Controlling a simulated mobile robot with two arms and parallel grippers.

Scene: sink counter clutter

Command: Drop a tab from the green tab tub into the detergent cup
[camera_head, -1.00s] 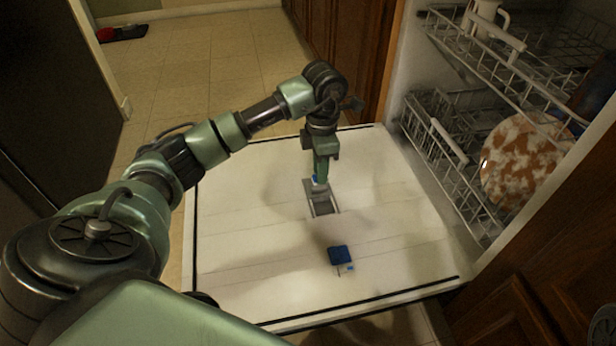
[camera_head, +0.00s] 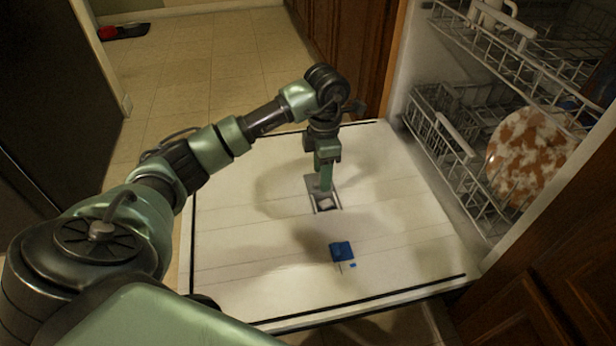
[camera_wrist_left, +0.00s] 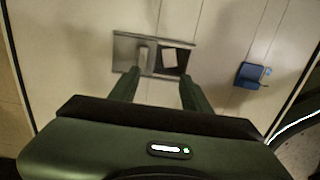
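The detergent cup (camera_head: 332,206) is a grey recess in the white, lowered dishwasher door. A pale block-shaped tab (camera_head: 325,202) lies inside it. In the left wrist view the tab (camera_wrist_left: 169,58) rests in the dark right-hand part of the cup (camera_wrist_left: 183,66). My left gripper (camera_head: 325,188) points down just above the cup. In the left wrist view its two fingers (camera_wrist_left: 160,88) are spread apart with nothing between them. The green tab tub is not in view. My right gripper is not in view.
A blue object (camera_head: 341,251) lies on the door (camera_head: 240,250), with a small blue piece (camera_head: 352,266) beside it. The dish racks (camera_head: 440,130) stand at the right, the lower one holding a brown-and-white plate (camera_head: 525,155). The rest of the door is clear.

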